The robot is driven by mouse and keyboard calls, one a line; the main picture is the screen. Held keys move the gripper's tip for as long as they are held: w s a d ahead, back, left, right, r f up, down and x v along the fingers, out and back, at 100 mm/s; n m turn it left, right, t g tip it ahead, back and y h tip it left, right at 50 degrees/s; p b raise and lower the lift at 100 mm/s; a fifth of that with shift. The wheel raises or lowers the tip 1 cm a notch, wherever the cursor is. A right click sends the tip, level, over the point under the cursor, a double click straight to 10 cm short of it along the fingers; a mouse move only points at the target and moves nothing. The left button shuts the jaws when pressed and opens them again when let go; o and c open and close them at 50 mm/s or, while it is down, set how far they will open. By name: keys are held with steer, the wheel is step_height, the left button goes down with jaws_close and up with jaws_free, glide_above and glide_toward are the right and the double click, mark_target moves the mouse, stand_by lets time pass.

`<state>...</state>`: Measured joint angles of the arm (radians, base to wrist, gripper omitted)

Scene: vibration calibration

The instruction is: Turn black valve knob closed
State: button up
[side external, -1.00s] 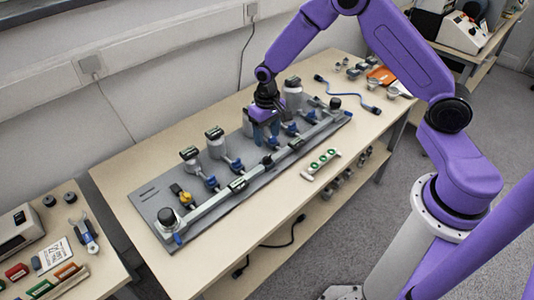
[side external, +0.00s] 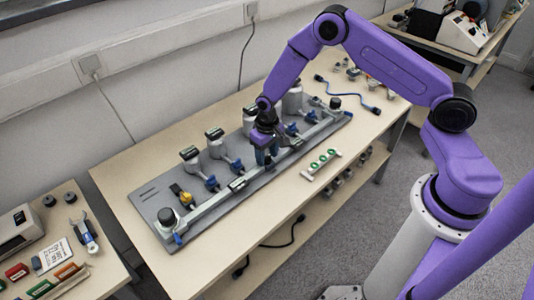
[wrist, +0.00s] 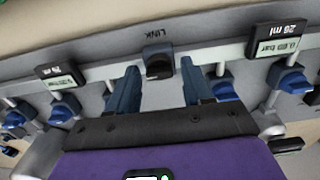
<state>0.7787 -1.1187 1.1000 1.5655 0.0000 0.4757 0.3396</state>
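The black valve knob (wrist: 158,66) sits on a grey rail under the word LINK in the wrist view. Its grip bar shows on the front face. My gripper (wrist: 160,72) is open, with one blue finger on each side of the knob's position in the picture. I cannot tell whether the fingers touch it. In the side external view my gripper (side external: 266,157) is low over the middle of the rail and hides the knob.
The rail runs along a grey base panel (side external: 150,200) on the table. Displays (wrist: 276,40) and several blue valve knobs (wrist: 291,78) flank the black knob. Grey canisters (side external: 192,160) stand behind. A yellow part (side external: 181,192) and a green-ringed bar (side external: 321,164) are further off.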

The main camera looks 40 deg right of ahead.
steer(key=c, duration=0.7)
steer(key=shift+c, duration=0.2)
steer(key=shift+n, duration=0.3)
steer(key=n, duration=0.8)
steer(key=shift+n, duration=0.4)
steer(key=n, duration=0.4)
steer(key=shift+n, duration=2.2)
